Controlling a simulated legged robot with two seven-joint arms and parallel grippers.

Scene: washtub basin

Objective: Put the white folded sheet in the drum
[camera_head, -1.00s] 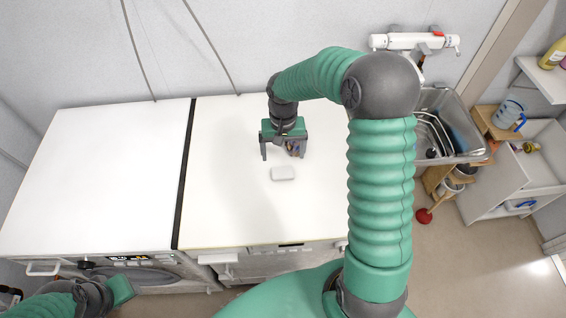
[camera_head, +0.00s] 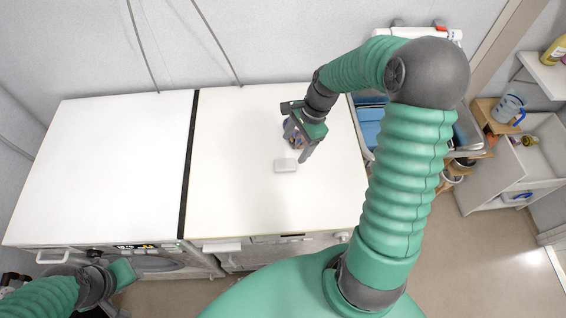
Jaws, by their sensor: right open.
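The white folded sheet (camera_head: 286,165) looks like a small white block. It lies flat on the white top of the right-hand machine. My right gripper (camera_head: 296,131) is open and holds nothing that I can make out. It is just above and behind the sheet, with one finger close to the sheet's right edge; I cannot tell if they touch. My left gripper (camera_head: 122,273) is low at the left, in front of the left machine; its fingers are not clear. Part of a round washer door (camera_head: 155,265) shows on that machine's front; the drum inside is hidden.
A small multicoloured item (camera_head: 290,132) stands behind the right gripper, partly hidden. The left machine top (camera_head: 100,160) is bare. A dark gap (camera_head: 189,160) divides the two tops. A basin (camera_head: 468,130) and shelf unit (camera_head: 530,165) stand at the right.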

